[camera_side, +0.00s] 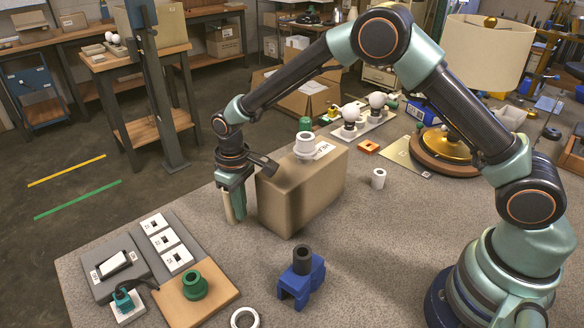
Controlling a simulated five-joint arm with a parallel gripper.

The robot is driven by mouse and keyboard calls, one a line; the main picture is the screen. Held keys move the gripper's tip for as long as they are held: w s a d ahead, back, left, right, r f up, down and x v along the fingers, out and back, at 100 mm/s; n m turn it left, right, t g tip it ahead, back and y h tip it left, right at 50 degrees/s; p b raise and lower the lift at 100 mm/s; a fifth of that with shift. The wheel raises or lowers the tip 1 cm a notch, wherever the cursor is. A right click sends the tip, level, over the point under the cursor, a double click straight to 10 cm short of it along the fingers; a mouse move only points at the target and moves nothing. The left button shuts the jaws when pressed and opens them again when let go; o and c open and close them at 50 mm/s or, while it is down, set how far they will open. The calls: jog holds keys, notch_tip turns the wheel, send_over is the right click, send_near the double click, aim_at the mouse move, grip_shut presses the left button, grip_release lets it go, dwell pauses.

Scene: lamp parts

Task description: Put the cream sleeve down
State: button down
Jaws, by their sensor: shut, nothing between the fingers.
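My gripper (236,218) points straight down at the left side of the cardboard box, low near the tabletop's back edge. Its fingers are shut, with nothing seen held. A narrow cream upright piece (228,207) shows right against the left side of the fingers; I cannot tell whether it is a sleeve standing there or part of a finger. A short pale sleeve (378,179) with a dark hole stands upright on the table right of the box, well apart from my gripper. A pale flanged collar (304,145) sits on top of the box.
The cardboard box (300,190) stands just right of my gripper. A blue holder (301,284) with a dark tube, a white ring (245,318), a green flanged part (194,285) on a wooden board and a grey switch panel (120,268) lie in front. The table's middle right is clear.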

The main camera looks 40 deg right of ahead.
dwell(0.3)
jog(key=shift+w+a, duration=0.4)
jog(key=shift+w, duration=0.75)
jog(key=shift+w+a, duration=0.4)
jog(key=shift+w, duration=0.75)
jog(key=shift+w+a, duration=0.4)
jog(key=shift+w, duration=0.75)
notch_tip(320, 180, up, 10)
jog(key=s+d+r+m+t, duration=0.1)
jog(key=s+d+r, duration=0.35)
jog(key=r, duration=0.25)
jog(key=s+d+r+m+t, duration=0.1)
jog(key=s+d+r+t, duration=0.1)
jog(key=s+d+r, duration=0.35)
jog(key=s+d+m+t, duration=0.1)
jog(key=s+d, duration=0.3)
jog(key=s, duration=0.3)
jog(key=s+d+m+t, duration=0.1)
jog(key=s+d, duration=0.4)
jog(key=s, duration=0.3)
jog(key=shift+t, duration=0.3)
